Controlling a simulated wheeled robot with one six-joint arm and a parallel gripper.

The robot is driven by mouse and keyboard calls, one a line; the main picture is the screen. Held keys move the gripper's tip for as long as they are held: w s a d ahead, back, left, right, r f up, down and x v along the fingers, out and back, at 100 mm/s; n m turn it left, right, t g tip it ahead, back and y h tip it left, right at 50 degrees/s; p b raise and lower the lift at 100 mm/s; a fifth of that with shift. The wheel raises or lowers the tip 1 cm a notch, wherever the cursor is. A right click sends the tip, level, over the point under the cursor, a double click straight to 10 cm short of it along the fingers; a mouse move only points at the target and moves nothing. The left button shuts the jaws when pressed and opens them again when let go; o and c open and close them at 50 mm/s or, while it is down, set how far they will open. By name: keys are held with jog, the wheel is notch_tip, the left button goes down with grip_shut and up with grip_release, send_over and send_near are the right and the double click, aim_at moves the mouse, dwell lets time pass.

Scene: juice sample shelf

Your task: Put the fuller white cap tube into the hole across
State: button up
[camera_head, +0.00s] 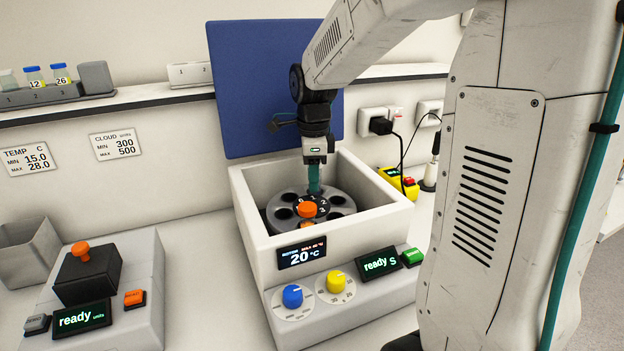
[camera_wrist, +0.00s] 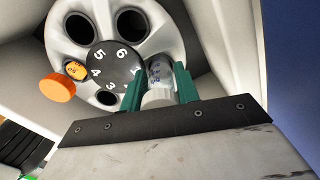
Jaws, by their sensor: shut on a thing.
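My gripper (camera_wrist: 158,92) points down into the centrifuge bowl, its teal fingers shut on a white-capped tube (camera_wrist: 160,74). The white cap (camera_wrist: 158,99) faces the wrist camera, and printing shows on the tube. The tube's lower end is at the rotor's edge; I cannot tell whether it is inside a hole. The rotor (camera_wrist: 168,40) has a dark numbered hub (camera_wrist: 113,67) and several empty holes. An orange-capped tube (camera_wrist: 58,88) stands in a hole on the opposite side of the hub; its cap also shows in the head view (camera_head: 307,209). The head view hides the white-capped tube.
The white centrifuge walls (camera_head: 390,213) surround the rotor closely, with the blue lid (camera_head: 255,85) raised behind. A black block with an orange knob (camera_head: 88,275) stands left. Small vials (camera_head: 34,77) sit in a rack on the back shelf.

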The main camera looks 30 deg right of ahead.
jog(key=shift+r, duration=2.05)
jog(key=o, duration=1.1)
notch_tip(320, 180, up, 8)
jog(key=shift+f, duration=0.1)
jog(key=s+a+f+n, duration=0.2)
jog(key=s+a+n, duration=0.1)
jog(key=s+n, duration=0.5)
jog(key=s+a+f+n+t, duration=0.1)
jog(key=s+a+f+n, duration=0.2)
jog(key=s+n, duration=0.5)
jog(key=s+a+f+n, duration=0.2)
jog(key=s+a+n, duration=0.2)
jog(key=s+n, duration=0.4)
jog(key=shift+s+a+f, duration=0.15)
jog(key=shift+s+f, duration=0.15)
jog(key=shift+s, duration=0.15)
